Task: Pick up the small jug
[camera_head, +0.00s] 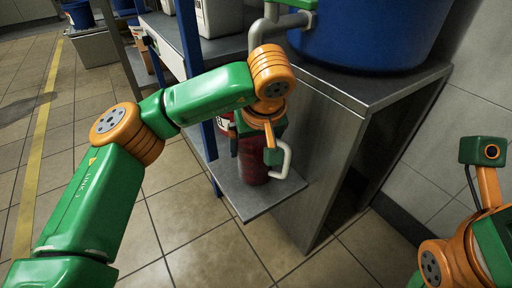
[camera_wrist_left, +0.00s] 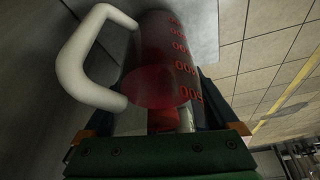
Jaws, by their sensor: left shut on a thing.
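The small jug (camera_head: 253,166) is dark red and see-through, with a white handle (camera_head: 284,162) on its right side. It is upright at the low grey shelf; whether its base touches the shelf is unclear. In the left wrist view the jug (camera_wrist_left: 165,70) fills the middle, with red number marks and its white handle (camera_wrist_left: 72,62) at the left. My left gripper (camera_wrist_left: 160,130) is shut on the jug, its fingers on either side. In the head view my wrist hides much of the gripper. My right gripper is out of view; only part of that arm shows at the right.
The low shelf (camera_head: 240,200) juts out beside a grey metal cabinet (camera_head: 308,150). A large blue vessel (camera_head: 365,35) with a grey pipe stands on top. A blue post (camera_head: 186,45) is close to my left arm. Tiled floor (camera_head: 185,235) is clear in front.

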